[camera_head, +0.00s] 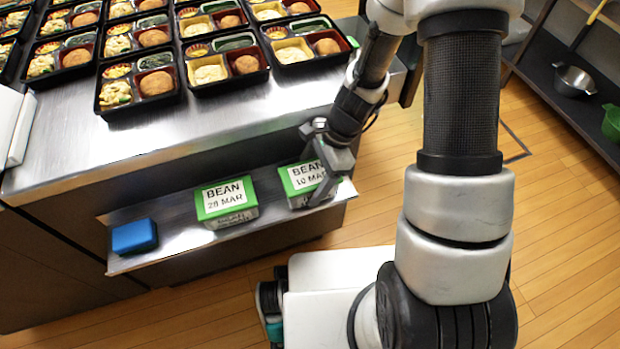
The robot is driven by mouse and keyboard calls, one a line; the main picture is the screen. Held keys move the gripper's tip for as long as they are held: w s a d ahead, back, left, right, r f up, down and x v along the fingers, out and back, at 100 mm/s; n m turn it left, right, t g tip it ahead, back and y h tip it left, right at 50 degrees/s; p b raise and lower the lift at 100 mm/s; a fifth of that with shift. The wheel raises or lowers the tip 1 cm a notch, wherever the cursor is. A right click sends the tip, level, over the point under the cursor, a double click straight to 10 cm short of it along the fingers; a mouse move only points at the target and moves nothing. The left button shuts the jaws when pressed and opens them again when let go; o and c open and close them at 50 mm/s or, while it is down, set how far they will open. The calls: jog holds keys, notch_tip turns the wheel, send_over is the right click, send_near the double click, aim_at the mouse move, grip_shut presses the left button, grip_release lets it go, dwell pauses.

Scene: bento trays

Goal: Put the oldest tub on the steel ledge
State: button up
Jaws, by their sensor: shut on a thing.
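A green-edged tub labelled BEAN 10 MAR (296,180) is at the right end of the steel ledge (172,220). My gripper (324,172) comes down over its right part and is shut on it, with one finger across the near side. The far finger is partly hidden. I cannot tell whether the tub rests on the ledge or is just clear of it. A similar tub labelled BEAN 28 MAR (227,201) sits on the ledge to its left, with a small gap between them.
A blue block (134,236) lies at the ledge's left end. Above and behind is a steel counter (150,132) with several filled bento trays (131,108). At right, a dark shelf (553,85) holds a metal bowl (574,81) and a green one (612,122).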

jog(key=o, duration=1)
jog(key=shift+f, duration=0.1)
